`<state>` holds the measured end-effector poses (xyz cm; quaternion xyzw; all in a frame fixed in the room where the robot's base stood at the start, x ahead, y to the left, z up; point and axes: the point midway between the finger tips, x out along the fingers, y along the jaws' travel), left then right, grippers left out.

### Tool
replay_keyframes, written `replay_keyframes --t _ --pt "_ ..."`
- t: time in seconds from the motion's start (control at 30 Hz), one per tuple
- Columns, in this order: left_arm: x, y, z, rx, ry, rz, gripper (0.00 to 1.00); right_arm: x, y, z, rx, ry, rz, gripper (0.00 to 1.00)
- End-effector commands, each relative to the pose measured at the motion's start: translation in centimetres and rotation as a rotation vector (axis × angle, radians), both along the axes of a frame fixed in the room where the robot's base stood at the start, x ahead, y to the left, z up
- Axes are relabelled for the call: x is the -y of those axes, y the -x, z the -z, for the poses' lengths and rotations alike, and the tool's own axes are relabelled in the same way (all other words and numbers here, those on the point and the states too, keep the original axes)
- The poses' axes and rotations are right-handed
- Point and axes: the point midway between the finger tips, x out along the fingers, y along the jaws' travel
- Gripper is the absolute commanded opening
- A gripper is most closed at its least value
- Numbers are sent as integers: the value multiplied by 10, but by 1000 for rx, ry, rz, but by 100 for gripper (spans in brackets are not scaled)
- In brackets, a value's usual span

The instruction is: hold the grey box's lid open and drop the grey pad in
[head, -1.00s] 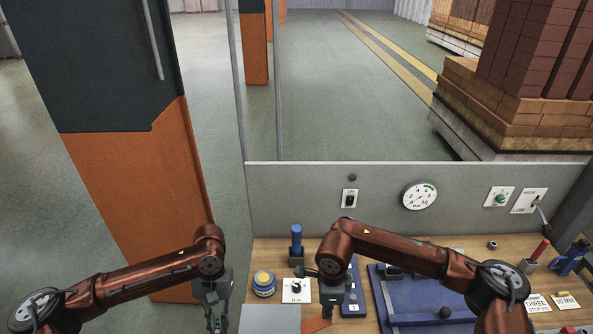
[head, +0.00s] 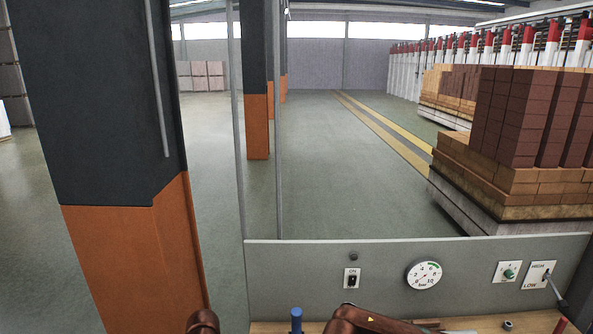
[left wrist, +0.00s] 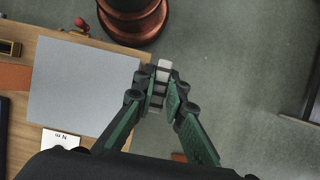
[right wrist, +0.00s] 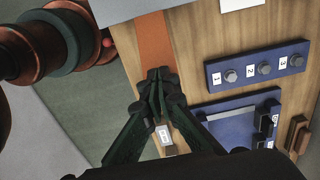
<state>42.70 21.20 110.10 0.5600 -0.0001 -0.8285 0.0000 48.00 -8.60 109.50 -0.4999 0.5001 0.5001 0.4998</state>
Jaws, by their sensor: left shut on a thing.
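My left gripper (left wrist: 165,80) is shut on a small pale grey piece, the grey pad (left wrist: 163,68), seen nearly edge-on beside the table's edge with floor behind it. A flat grey square panel (left wrist: 85,88) lies left of it in the left wrist view; it looks like the grey box's top, but its sides and any lid gap are not visible. A corner of it also shows in the right wrist view (right wrist: 140,8). My right gripper (right wrist: 158,75) has its fingertips together over an orange strip (right wrist: 154,40), with nothing visible between them. The head view shows neither gripper.
A blue block with numbered buttons (right wrist: 258,66) and a blue tray (right wrist: 235,112) stand right of my right gripper. A white card (left wrist: 62,141) lies beside the grey panel. In the head view, an upright grey panel (head: 400,270) with a gauge (head: 424,275) backs the table.

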Motion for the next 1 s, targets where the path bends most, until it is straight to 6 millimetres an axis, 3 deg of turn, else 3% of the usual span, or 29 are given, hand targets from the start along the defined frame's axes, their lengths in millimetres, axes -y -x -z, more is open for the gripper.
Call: replay_keyframes --t 0.47,1.0 --pt "0 0 2 0 0 0 0 0 0 2 0 0 0 0" --pt "0 0 29 -5 0 0 0 0 0 34 -1 1 0 0"
